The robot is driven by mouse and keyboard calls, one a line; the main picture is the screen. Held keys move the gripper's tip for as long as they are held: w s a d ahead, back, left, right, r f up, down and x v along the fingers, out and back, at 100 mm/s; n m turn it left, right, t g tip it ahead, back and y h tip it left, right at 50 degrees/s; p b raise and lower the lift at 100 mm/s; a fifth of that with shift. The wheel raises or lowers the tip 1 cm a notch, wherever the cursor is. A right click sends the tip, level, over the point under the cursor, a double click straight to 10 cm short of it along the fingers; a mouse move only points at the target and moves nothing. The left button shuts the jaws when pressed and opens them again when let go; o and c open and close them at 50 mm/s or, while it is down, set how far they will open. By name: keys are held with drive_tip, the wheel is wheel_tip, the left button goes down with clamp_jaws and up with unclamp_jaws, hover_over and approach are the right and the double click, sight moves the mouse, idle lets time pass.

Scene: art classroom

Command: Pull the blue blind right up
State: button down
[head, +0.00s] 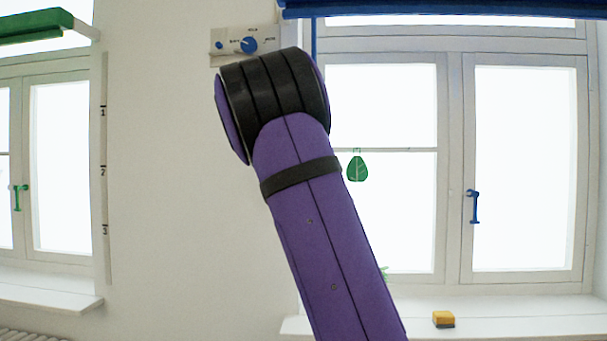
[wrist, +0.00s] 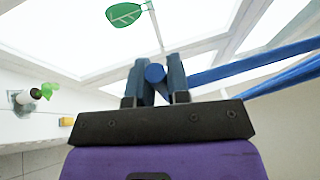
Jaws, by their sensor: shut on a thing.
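The blue blind (head: 430,9) is gathered in a narrow band at the top of the right window. A blue cord (head: 314,38) hangs from its left end and passes behind my purple arm in the head view. In the wrist view my gripper (wrist: 157,78) is shut on a blue piece with a round end (wrist: 155,73), which looks like part of the cord. Two blue strands (wrist: 255,65) run off to the right there. My gripper is hidden behind my arm in the head view.
A wall panel with blue knobs (head: 249,45) is close above my arm. A green leaf ornament (head: 357,168) hangs at the right window. A yellow sponge (head: 443,319) lies on the sill. A green blind (head: 35,26) tops the left window.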

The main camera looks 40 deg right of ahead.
drive_tip(key=shift+r, duration=1.15)
drive_tip(key=shift+r, duration=0.1)
drive_tip(key=c, duration=1.1)
unclamp_jaws()
drive_tip(key=shift+a+f, duration=0.15)
drive_tip(key=shift+f, duration=0.05)
drive_tip(key=v, duration=1)
drive_tip(key=shift+a, duration=0.25)
